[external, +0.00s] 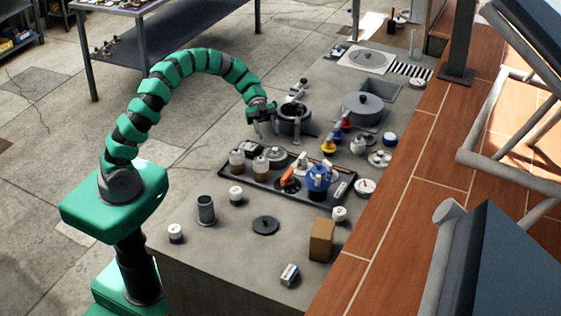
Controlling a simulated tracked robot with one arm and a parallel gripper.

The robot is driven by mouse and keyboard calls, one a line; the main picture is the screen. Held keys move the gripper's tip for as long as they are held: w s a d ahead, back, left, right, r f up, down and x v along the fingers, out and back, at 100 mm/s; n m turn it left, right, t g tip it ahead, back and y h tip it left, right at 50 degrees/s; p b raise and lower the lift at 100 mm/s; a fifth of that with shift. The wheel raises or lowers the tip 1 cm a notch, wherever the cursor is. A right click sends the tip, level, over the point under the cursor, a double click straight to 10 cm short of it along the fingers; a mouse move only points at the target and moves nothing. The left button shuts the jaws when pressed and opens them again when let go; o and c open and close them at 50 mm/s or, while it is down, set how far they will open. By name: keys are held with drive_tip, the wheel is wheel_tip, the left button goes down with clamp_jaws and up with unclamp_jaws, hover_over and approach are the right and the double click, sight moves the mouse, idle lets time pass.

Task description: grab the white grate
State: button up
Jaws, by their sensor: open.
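The white grate (410,70) is a small slatted piece with dark gaps. It lies flat at the far right end of the grey counter, beside a white plate with a round grey lid and close to the brick edge. My gripper (265,129) is open and points down at the left edge of the counter, beside a dark pot. It is well to the left of the grate and nearer the camera, not touching it. Nothing visible is between its fingers, though they are small here.
A recessed basin (381,88) lies just in front of the grate. A black tray (228,177) with jars and a blue pot is nearer. A brick ledge (405,190) borders the right.

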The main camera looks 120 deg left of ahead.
sight(275, 152)
drive_tip(key=shift+r+x, duration=0.15)
drive_tip(key=shift+x, duration=1.5)
drive_tip(key=shift+r+x, duration=0.15)
drive_tip(key=shift+x, duration=1.55)
drive_tip(key=shift+w, duration=0.15)
drive_tip(key=shift+c, duration=0.3)
clamp_jaws()
